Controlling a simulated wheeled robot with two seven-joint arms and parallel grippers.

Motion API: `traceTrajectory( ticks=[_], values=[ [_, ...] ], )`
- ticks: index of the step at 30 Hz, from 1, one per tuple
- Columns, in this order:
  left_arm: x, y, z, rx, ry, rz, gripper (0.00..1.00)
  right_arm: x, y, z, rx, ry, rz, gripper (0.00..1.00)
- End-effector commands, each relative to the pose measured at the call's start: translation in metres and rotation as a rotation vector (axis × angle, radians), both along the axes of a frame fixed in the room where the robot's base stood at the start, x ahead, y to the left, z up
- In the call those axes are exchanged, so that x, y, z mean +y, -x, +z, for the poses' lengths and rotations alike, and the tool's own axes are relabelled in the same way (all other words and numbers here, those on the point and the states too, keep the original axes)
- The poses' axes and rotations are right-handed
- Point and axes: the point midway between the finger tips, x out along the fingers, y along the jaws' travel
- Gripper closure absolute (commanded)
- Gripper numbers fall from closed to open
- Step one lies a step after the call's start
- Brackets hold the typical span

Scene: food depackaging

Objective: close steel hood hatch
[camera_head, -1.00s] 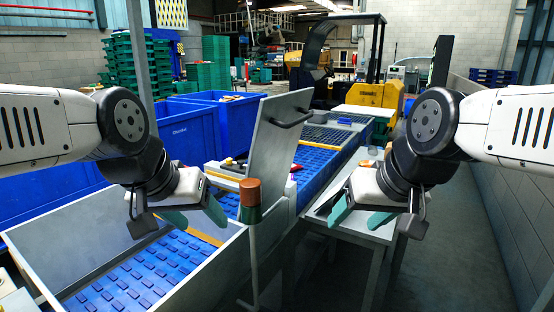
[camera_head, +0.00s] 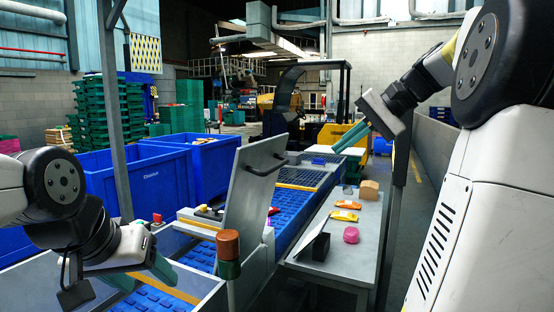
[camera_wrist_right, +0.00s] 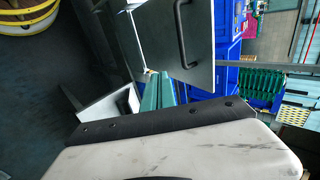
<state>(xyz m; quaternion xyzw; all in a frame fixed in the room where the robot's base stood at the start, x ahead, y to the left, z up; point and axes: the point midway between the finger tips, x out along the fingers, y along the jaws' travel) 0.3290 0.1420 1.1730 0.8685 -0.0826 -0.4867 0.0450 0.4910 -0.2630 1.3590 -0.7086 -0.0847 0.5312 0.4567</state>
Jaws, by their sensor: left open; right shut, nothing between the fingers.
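The steel hood hatch (camera_head: 246,195) is a flat grey panel standing raised and slightly tilted over the blue conveyor. Its dark bar handle (camera_head: 268,162) is near the top edge; the hatch also shows in the right wrist view (camera_wrist_right: 160,40), with the handle (camera_wrist_right: 183,35). My right gripper (camera_head: 345,138) is raised to the right of the hatch, apart from it, with its green fingers shut and empty. The fingers also show in the right wrist view (camera_wrist_right: 158,92). My left gripper (camera_head: 142,277) is open and empty, low over the front conveyor section, left of the hatch.
A grey side table (camera_head: 330,258) at right holds a pink item (camera_head: 351,235), orange packs (camera_head: 344,215) and a tan block (camera_head: 369,190). Blue bins (camera_head: 150,180) stand behind at left.

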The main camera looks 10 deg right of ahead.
Motion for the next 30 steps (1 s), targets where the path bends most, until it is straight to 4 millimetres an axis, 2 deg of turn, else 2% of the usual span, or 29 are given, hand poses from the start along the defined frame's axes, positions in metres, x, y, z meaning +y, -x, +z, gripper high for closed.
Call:
traceTrajectory(
  ticks=[3,8,11,23,30],
  values=[
    [0.0,0.0,0.0,0.0,0.0,0.0,0.38,-0.011,-0.01,0.011,0.0,-0.027,-0.011,1.0],
    [0.0,0.0,0.0,0.0,0.0,0.0,0.38,-0.009,-0.016,0.01,0.001,-0.037,-0.011,1.0],
    [0.0,0.0,0.0,0.0,0.0,0.0,0.38,0.0,-0.021,0.001,0.001,-0.037,-0.008,1.0],
    [0.0,0.0,0.0,0.0,0.0,0.0,0.38,0.052,-0.056,-0.054,0.002,-0.035,-0.008,1.0],
    [0.0,0.0,0.0,0.0,0.0,0.0,0.38,0.077,-0.074,-0.049,-0.002,-0.032,-0.009,1.0]
  ],
)
